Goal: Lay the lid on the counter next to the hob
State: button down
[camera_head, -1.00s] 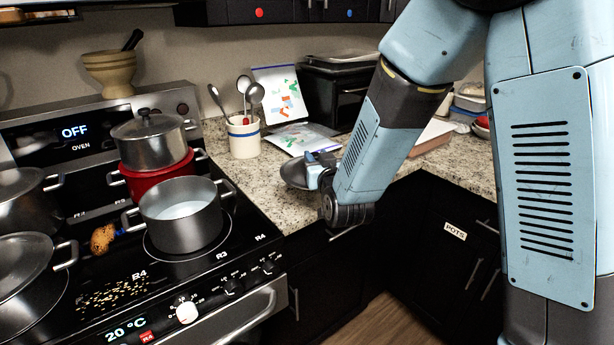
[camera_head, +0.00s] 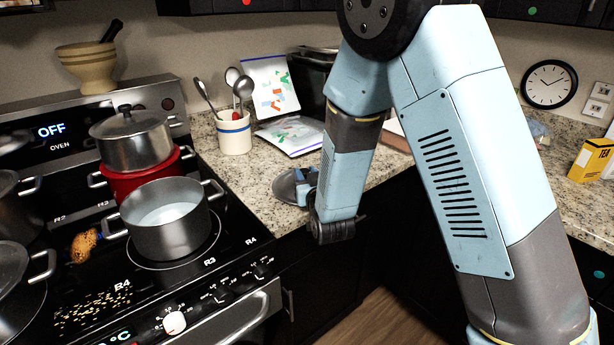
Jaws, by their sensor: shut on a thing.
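My gripper (camera_head: 307,186) is shut on the grey metal lid (camera_head: 285,188), holding it from its right side. The lid shows at the counter (camera_head: 250,205) just right of the hob (camera_head: 140,275). I cannot tell whether it touches the granite or hangs slightly above it. The fingers and part of the lid are hidden by my wrist. The open grey pot (camera_head: 168,228) with pale liquid stands on the front right ring of the hob.
A red pot (camera_head: 141,184) with a lidded steel pot (camera_head: 131,145) on it stands behind. A utensil crock (camera_head: 234,134) and printed bags (camera_head: 291,136) are at the back of the counter. Granite between the crock and lid is bare. A yellow tea box (camera_head: 592,160) is far right.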

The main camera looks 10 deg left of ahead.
jog(key=shift+f, duration=0.2)
jog(key=c, duration=0.8)
grip_release()
jog(key=shift+o, duration=0.2)
